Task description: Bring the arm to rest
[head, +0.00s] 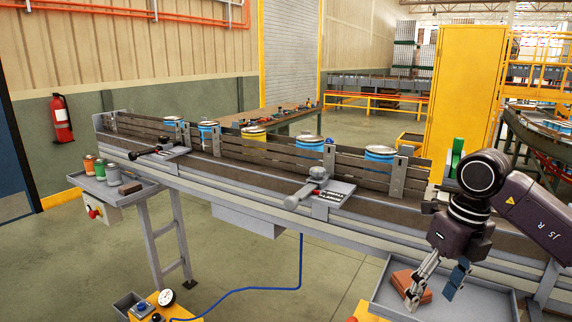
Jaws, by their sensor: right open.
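My right arm (532,215) comes in from the right edge, bent at a dark joint. My right gripper (431,297) points down over a grey tray (480,301) at the lower right. Its two fingers stand apart with nothing seen held between them. A reddish-brown block or stack (403,281) lies in the tray, partly hidden behind the left finger. Whether that finger touches it, I cannot tell. My left gripper is out of view.
A side shelf (112,187) holds small cans. A yellow cabinet (463,90) stands behind. The floor at front centre is mostly clear.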

